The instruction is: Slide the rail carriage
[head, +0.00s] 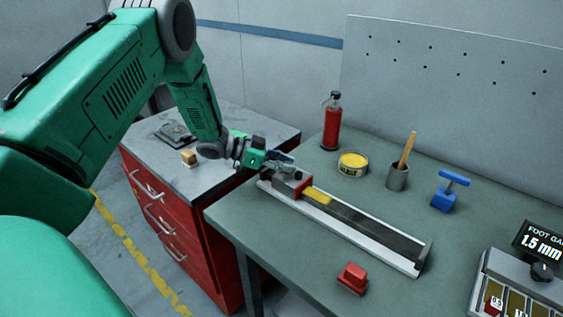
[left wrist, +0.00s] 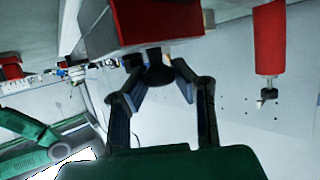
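The red rail carriage (head: 289,186) sits near the far left end of a long metal rail (head: 359,230) on the green-grey bench. A dark knob (head: 299,174) stands on its top. My left gripper (head: 284,161) is at the carriage, beside the knob. In the left wrist view the red carriage block (left wrist: 165,22) shows upside down, with its dark knob (left wrist: 159,72) between my left fingertips (left wrist: 160,68). The fingers lean inward close to the knob; whether they press on it I cannot tell. My right gripper is not in view.
A yellow block (head: 317,196) lies in the rail just past the carriage. Behind stand a red bottle (head: 331,121), a yellow tin (head: 352,164), a grey cup (head: 398,178) and a blue T-handled tool (head: 445,195). A red block (head: 352,280) lies in front; a gauge box (head: 522,285) stands right.

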